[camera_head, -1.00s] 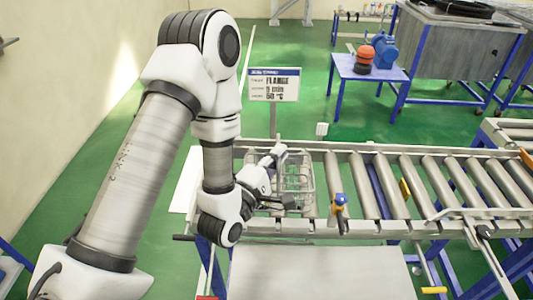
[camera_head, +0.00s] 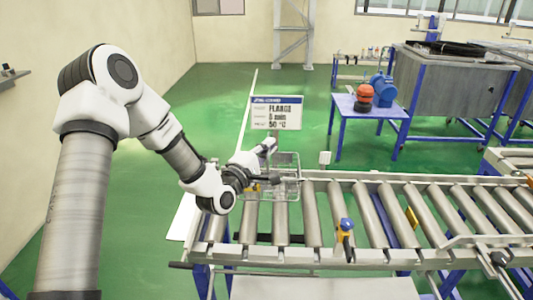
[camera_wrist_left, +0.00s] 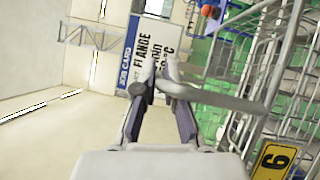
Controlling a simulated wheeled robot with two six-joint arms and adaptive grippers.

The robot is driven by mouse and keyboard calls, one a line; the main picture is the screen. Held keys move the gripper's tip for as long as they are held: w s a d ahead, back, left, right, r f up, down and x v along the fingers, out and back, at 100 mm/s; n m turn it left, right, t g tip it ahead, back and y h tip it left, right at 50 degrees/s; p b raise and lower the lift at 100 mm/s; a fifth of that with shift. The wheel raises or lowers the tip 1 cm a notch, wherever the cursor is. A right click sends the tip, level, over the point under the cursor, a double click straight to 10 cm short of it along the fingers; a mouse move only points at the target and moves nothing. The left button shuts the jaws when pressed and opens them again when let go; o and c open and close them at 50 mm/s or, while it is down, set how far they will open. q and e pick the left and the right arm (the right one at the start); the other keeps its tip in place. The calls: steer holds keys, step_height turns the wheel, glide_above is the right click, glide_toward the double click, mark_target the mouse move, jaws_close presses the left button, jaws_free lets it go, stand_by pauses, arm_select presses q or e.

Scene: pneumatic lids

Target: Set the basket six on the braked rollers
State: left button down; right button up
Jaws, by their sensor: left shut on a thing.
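The wire basket (camera_head: 287,186) hangs over the far rail at the left part of the roller conveyor (camera_head: 280,215). In the left wrist view, its wire side and a yellow plate reading 6 (camera_wrist_left: 272,160) show at the right. My left gripper (camera_head: 270,180) is shut on a grey bar of the basket; its fingers (camera_wrist_left: 161,95) also show around this bar in the left wrist view. The rollers below the basket look bare. My right gripper is not in view.
A job card sign (camera_head: 277,113) reading FLANGE and 50 °C stands behind the basket. A blue table (camera_head: 368,107) with an orange-and-black object and a blue one, and a grey tank (camera_head: 455,85), stand farther back. More rollers run to the right.

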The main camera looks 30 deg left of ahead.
arm_select(q)
steer(key=f, duration=0.1)
steer(key=f+b, duration=0.1)
steer(key=w+f+b, duration=0.1)
steer(key=f, duration=0.1)
steer(key=shift+a, duration=0.35)
steer(key=c, duration=1.3)
jaws_free()
steer(key=shift+o, duration=0.2)
